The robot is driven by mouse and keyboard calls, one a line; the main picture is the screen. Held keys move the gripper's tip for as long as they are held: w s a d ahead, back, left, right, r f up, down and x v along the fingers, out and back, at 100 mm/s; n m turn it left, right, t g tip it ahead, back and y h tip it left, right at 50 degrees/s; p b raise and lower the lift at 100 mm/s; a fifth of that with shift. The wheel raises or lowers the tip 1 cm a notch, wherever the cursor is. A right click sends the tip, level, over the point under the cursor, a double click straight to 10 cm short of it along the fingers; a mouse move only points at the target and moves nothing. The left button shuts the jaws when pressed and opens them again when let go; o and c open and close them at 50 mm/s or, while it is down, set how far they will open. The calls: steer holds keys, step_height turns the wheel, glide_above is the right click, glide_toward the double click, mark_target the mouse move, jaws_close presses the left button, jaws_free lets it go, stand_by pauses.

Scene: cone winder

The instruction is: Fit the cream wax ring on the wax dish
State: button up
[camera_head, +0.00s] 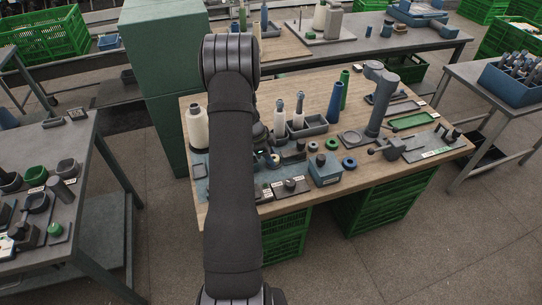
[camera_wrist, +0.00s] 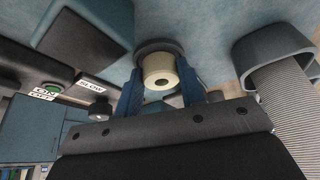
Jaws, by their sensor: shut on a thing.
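In the wrist view the cream wax ring (camera_wrist: 158,72) is a short pale cylinder with a hole through it. My gripper (camera_wrist: 160,76) has its two blue fingers on either side of the ring and is shut on it. A dark round dish (camera_wrist: 151,46), which looks like the wax dish, shows right behind the ring and is partly hidden by it. The two overlap in this view; I cannot tell whether they touch. In the head view my arm hides most of the gripper and the dish.
In the wrist view a blue block (camera_wrist: 88,30) is at upper left and a grey cup (camera_wrist: 270,50) with a ribbed cylinder is at right. A dark knob (camera_wrist: 99,111) is near the labels. In the head view a blue box (camera_head: 325,170) and grey tray (camera_head: 308,130) stand right of my arm.

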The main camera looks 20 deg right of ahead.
stand_by(0.6)
steer(key=o, duration=1.5)
steer(key=shift+r, duration=0.1)
steer(key=shift+r, duration=3.9)
steer(key=shift+f, duration=0.1)
steer(key=shift+f, duration=3.6)
